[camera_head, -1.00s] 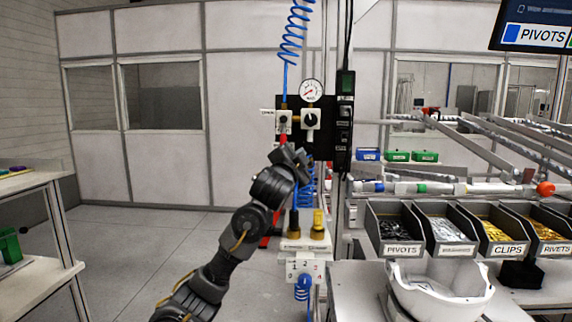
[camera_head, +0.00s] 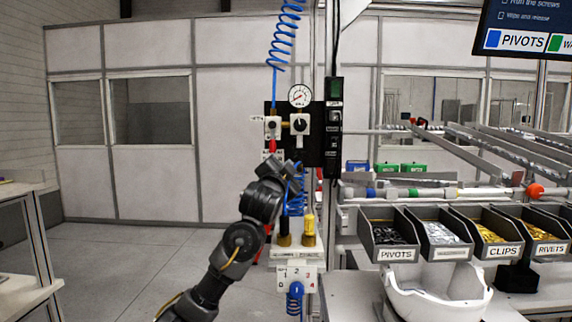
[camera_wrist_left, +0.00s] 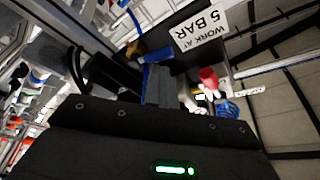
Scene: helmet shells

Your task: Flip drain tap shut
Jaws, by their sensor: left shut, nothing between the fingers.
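The black air panel (camera_head: 310,155) carries a round gauge (camera_head: 300,96), a white valve block with a black knob (camera_head: 300,124) and a smaller white block (camera_head: 272,127). A red part (camera_head: 272,146) hangs below the smaller block; I cannot tell if it is the drain tap or how it is turned. My left gripper (camera_head: 292,166) is shut and empty, just below and right of the red part, in front of the panel. In the left wrist view a red part (camera_wrist_left: 208,77) shows right of the shut fingers (camera_wrist_left: 158,88), apart from them. My right gripper is out of view.
A coiled blue hose (camera_head: 284,40) hangs above the panel. Brass and yellow fittings (camera_head: 308,230) stand on a ledge below. Part bins (camera_head: 390,240) and a white helmet shell (camera_head: 437,300) are at right. A "WORK AT 5 BAR" sign (camera_wrist_left: 201,28) is near the fingers.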

